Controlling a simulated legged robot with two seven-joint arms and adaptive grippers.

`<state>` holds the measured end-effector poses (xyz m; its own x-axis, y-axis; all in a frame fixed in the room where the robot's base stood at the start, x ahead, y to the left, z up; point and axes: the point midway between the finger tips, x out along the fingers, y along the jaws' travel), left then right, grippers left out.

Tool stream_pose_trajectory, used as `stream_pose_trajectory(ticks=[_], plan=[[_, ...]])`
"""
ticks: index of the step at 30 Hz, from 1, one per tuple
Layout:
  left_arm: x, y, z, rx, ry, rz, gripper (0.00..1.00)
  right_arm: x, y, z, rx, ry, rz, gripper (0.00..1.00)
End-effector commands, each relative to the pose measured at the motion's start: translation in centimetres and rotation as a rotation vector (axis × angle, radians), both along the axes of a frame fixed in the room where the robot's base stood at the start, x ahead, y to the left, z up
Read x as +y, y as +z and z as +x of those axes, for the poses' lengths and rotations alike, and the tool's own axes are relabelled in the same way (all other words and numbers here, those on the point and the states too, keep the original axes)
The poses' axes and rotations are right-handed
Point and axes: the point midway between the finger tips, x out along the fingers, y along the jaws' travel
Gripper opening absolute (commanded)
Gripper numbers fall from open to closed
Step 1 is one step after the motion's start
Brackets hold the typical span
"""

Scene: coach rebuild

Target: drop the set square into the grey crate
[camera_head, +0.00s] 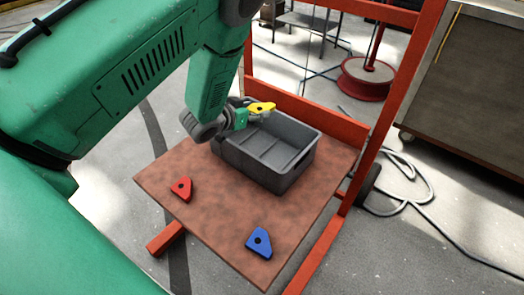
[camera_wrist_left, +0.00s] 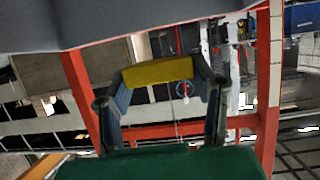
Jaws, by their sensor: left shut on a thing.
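A yellow set square (camera_head: 262,107) is held in my left gripper (camera_head: 252,111), above the far left part of the grey crate (camera_head: 291,180). In the left wrist view the yellow piece (camera_wrist_left: 158,72) lies across between the two fingers of my left gripper (camera_wrist_left: 160,80), which are shut on it. The crate is an open box on the brown table, and its floor looks empty where I see it. My arm and gripper hide its far left corner. My right gripper is not in view.
A red piece (camera_head: 181,188) and a blue piece (camera_head: 259,243), each with a dark hole, lie on the brown tabletop (camera_head: 215,215) in front of the crate. A red frame (camera_head: 386,110) rises behind and right of the table. Bare tabletop lies between the pieces.

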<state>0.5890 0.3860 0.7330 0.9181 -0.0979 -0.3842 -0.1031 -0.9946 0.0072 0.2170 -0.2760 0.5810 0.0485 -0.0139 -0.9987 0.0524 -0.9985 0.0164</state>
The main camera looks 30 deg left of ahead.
Motion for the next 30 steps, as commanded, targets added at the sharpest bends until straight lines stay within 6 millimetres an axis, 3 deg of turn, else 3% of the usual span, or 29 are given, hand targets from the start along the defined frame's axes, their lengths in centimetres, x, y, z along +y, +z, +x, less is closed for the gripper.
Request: stream_pose_trajectory(ticks=[5, 6, 8, 20, 30], plan=[[-0.4, 0.3, 0.0, -0.001, -0.002, 0.004, 0.19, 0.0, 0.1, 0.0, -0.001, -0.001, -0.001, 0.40], [-0.3, 0.3, 0.1, -0.001, -0.002, 0.004, 0.54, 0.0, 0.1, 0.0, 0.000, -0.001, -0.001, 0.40], [-0.3, 0.2, 0.1, -0.001, -0.001, 0.003, 0.75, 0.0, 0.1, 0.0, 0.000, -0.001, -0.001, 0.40], [0.1, 0.2, -0.5, 0.001, 0.000, -0.001, 0.75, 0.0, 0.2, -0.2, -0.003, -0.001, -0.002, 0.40], [0.3, 2.9, -6.3, 0.001, 0.001, 0.003, 0.75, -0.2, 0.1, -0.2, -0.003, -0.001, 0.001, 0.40]])
